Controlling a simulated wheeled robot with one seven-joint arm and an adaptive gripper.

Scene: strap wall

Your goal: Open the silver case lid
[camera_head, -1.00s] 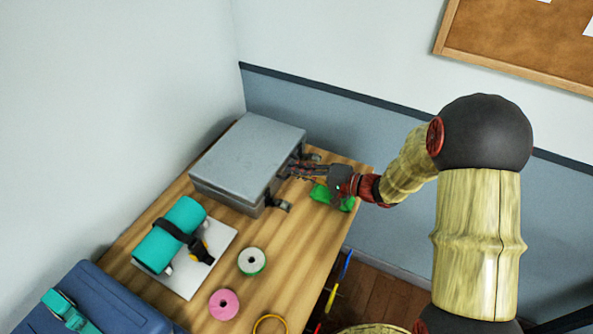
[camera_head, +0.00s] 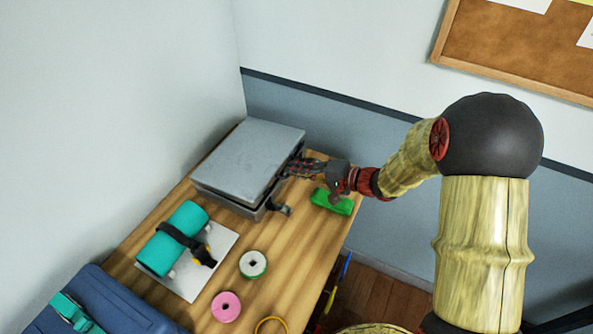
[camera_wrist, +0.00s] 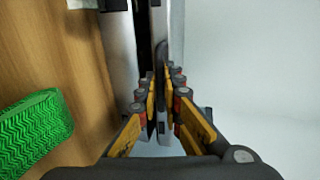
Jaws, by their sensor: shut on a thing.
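The silver case (camera_head: 232,205) stands on the wooden table against the wall. Its lid (camera_head: 248,158) is raised slightly, with a narrow dark gap above the base along the front. My gripper (camera_head: 290,168) is at the lid's right front edge, its fingers closed around that edge. In the wrist view my gripper (camera_wrist: 161,78) shows its fingers on both sides of the lid's thin edge (camera_wrist: 156,20) and a dark piece there. The fingers hide the exact contact. A dark latch (camera_head: 282,209) juts from the case front.
A green block (camera_head: 332,202) lies under my wrist, and shows in the wrist view (camera_wrist: 35,130). A teal roll (camera_head: 172,238) strapped to a white board, a green-white roll (camera_head: 253,264) and a pink roll (camera_head: 226,306) lie nearer. The wall is close behind the case.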

